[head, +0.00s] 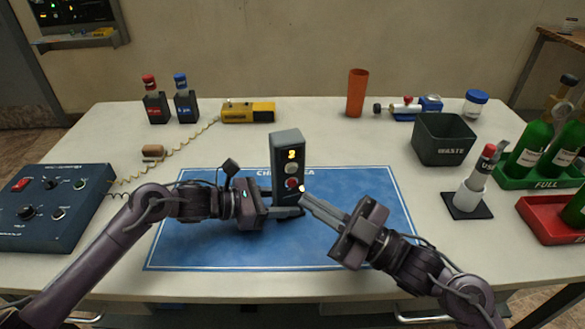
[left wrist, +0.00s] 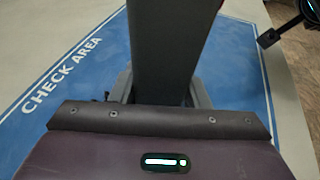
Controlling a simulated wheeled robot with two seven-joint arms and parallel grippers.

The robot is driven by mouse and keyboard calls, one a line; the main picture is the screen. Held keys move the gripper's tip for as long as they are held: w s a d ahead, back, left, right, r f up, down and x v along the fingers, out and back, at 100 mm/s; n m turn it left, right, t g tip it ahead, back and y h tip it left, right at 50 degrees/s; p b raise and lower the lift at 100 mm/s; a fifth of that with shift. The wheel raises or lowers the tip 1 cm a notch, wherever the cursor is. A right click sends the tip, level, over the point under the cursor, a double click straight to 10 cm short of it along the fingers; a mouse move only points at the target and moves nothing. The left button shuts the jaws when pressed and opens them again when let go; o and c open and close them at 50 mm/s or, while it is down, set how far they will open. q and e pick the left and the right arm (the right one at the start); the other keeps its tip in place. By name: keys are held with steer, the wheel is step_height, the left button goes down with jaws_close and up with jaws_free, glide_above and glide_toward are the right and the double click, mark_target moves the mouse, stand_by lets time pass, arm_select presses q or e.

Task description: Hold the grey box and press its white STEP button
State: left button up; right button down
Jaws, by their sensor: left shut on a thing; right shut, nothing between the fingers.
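The grey box (head: 287,149) stands upright on the blue check-area mat (head: 220,254). Its front shows a lit yellow digit that looks like a 3, a pale round button (head: 292,169) below it and a red button (head: 292,184) lower down. My left gripper (head: 287,211) is shut on the box's lower part from the left. In the left wrist view the box (left wrist: 168,45) rises between the fingers. My right gripper (head: 304,194) is shut and empty, its fingertips close to the box's lower front right. I cannot tell whether they touch it. The STEP label is not readable.
A blue control panel (head: 50,207) lies at the left. A yellow device (head: 248,112), two small bottles and an orange cup (head: 357,93) stand at the back. A waste bin (head: 443,139), a marker stand (head: 467,202) and green and red bottle trays are at the right.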

stand_by(0.4)
arm_select(q)
steer(key=o, duration=0.8)
steer(key=shift+o, duration=0.2)
